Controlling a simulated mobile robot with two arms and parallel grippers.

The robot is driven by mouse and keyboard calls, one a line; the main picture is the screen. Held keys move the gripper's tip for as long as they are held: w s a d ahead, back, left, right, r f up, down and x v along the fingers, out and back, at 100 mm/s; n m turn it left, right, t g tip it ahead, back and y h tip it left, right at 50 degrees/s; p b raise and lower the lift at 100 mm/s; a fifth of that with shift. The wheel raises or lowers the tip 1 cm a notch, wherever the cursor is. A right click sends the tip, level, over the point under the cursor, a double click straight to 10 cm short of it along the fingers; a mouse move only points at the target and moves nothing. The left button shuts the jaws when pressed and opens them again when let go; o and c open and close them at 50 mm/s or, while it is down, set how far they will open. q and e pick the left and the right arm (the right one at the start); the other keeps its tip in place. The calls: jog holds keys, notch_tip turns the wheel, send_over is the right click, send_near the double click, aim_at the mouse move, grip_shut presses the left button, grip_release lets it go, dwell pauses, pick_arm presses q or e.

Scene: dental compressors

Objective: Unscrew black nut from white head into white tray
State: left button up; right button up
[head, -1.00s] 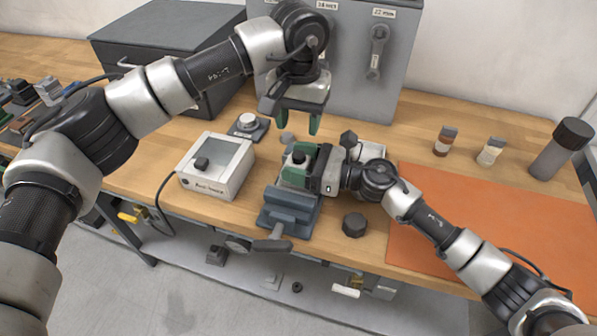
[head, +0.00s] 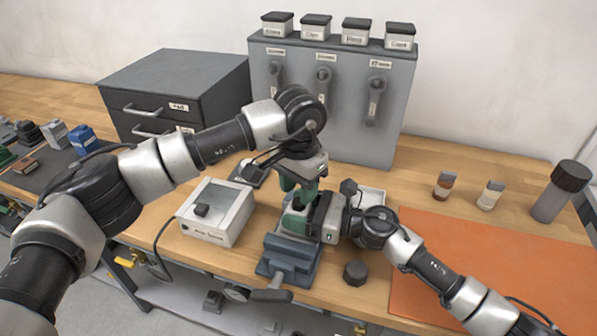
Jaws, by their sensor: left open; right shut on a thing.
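My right gripper (head: 298,224), with green fingertips, is shut on the white head just above the blue-grey vise (head: 289,262). The head is mostly hidden by both grippers. My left gripper (head: 297,192) points down from above, its green fingers open and close over the top of the head. The white tray (head: 374,199) shows partly behind my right gripper and wrist.
A dark hexagonal piece (head: 355,272) lies right of the vise; another dark knob (head: 349,187) shows near the tray. A clear-topped box (head: 218,212) stands left. A grey cabinet (head: 335,105) stands behind. Two small bottles (head: 445,186) and an orange mat (head: 490,270) are right.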

aim_at(298, 201)
pick_arm(q)
jog(key=shift+f, duration=1.6)
grip_shut()
jog(key=n, duration=1.1)
jog(key=shift+n, duration=0.4)
jog(key=n, duration=0.5)
jog(key=shift+a, duration=0.1)
